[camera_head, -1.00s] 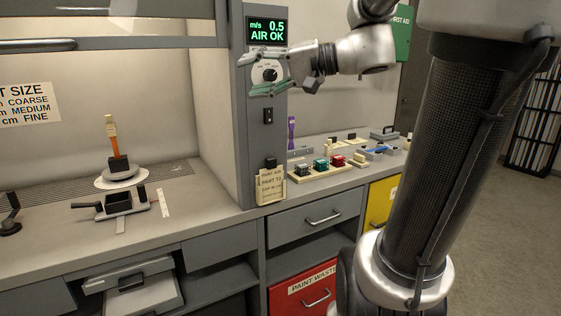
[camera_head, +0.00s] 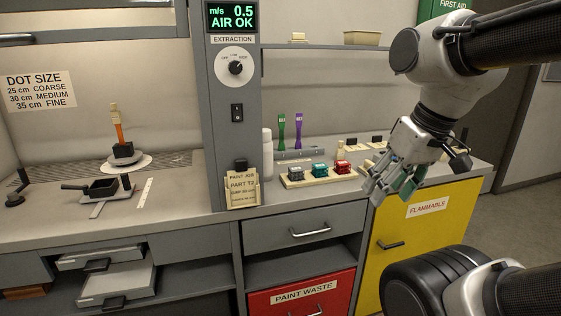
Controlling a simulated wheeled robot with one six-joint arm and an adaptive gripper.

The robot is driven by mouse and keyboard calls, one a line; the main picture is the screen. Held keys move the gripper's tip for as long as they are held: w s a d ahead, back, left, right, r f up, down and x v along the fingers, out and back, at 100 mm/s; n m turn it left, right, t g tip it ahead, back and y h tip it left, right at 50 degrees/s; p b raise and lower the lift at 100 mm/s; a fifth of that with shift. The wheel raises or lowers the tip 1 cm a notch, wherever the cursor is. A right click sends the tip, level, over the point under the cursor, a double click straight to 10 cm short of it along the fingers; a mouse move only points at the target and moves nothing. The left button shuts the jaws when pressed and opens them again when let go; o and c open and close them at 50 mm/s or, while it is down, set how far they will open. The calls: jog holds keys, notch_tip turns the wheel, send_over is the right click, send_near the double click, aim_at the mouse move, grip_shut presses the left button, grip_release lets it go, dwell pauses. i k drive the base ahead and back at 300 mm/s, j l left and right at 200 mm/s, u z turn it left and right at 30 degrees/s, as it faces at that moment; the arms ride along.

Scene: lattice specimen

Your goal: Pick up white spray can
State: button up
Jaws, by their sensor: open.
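A white upright cylinder (camera_head: 267,152), which looks like the white spray can, stands at the back of the right-hand counter. My gripper (camera_head: 384,191) is open and empty. It is in front of the counter's right part, with its fingers pointing down and left, well to the right of the white cylinder and apart from it.
A cream tray (camera_head: 290,182) with black, green and red pieces lies in front of the cylinder. A green and a purple tool (camera_head: 299,130) stand in a rack to its right. A card holder (camera_head: 243,190) hangs on the column (camera_head: 226,90). A shelf (camera_head: 320,47) runs above.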

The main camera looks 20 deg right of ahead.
aim_at(268, 147)
jog(key=i+l, duration=0.25)
jog(key=l, duration=0.2)
jog(key=i+l, duration=0.25)
jog(key=l, duration=0.15)
jog(key=i+l, duration=0.25)
jog(key=l, duration=0.2)
jog(key=u, duration=0.05)
